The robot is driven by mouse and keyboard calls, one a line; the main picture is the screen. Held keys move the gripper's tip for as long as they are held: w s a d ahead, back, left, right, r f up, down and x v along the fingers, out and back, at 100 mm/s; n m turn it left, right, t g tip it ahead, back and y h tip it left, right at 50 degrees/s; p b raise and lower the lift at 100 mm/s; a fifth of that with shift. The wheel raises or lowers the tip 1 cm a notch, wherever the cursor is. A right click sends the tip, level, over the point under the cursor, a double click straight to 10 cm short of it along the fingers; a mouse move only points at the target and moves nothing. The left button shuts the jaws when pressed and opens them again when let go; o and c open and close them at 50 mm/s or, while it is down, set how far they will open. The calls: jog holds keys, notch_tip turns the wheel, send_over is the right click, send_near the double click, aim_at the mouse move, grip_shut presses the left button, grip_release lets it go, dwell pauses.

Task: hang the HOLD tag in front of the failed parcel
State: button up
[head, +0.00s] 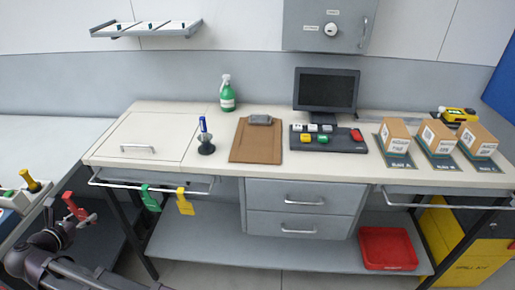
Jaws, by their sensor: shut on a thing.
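My gripper (70,224) is at the lower left, in front of the bench's left end. It is shut on a red tag (74,204), held up in the air apart from the rail. I cannot read the tag's lettering. A green tag (149,197) and a yellow tag (184,201) hang from the left front rail (118,184). Three brown parcels stand at the right: the left one (393,134), the middle one (437,137) and the right one (477,140), each on a dark plate. Their labels are too small to tell which failed. A right front rail (440,205) runs below them, bare.
The bench holds a spray bottle (227,97), a pen holder (206,147), a clipboard (256,143), a monitor (326,89) and a button panel (330,140). A yellow scanner (458,115) lies behind the parcels. A red bin (387,249) sits on the lower shelf.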

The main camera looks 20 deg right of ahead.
aim_at(66, 199)
notch_tip(66, 199, up, 9)
jog(key=p, duration=0.7)
jog(key=shift+f, duration=0.2)
jog(key=shift+s, duration=0.1)
